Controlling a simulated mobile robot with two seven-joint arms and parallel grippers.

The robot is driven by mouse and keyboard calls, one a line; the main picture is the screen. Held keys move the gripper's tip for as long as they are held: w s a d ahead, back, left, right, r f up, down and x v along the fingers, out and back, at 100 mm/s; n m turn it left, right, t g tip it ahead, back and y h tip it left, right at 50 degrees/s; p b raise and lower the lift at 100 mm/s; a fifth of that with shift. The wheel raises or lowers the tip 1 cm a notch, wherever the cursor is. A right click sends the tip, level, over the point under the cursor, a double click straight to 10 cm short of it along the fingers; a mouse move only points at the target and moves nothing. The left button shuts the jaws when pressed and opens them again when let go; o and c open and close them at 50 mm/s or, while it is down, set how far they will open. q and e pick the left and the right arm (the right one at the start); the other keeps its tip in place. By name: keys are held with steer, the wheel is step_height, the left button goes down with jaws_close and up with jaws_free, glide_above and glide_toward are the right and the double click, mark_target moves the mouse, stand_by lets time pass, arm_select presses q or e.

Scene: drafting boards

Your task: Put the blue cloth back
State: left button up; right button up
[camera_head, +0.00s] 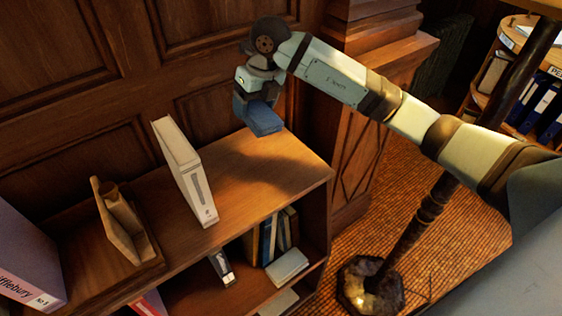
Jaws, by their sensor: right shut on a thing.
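The blue cloth (263,119) is a small folded blue bundle in the upper middle of the head view. My right gripper (256,98) is shut on it and holds it over the back right part of the wooden shelf top (270,170). The cloth's lower end hangs close to the wood; I cannot tell whether it touches. The gripper's fingers are largely hidden by the cloth and the wrist. My left gripper is not in view.
A white upright box (186,172) stands on the shelf top left of the cloth. A wooden holder (122,222) and a purple binder (28,255) are further left. A dark pole (425,215) stands at right. Bare wood lies right of the box.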

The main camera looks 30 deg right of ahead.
step_height(320, 180, up, 4)
steer(key=g+h+b, duration=0.1)
steer(key=h, duration=0.1)
glide_above(277, 153)
steer(key=shift+g, duration=0.3)
step_height(277, 153, down, 19)
steer(key=shift+f+p, duration=0.1)
steer(key=shift+p, duration=0.55)
steer(key=o, duration=0.8)
step_height(277, 153, up, 12)
steer(key=shift+s+r+b, duration=0.1)
steer(key=shift+b, duration=0.6)
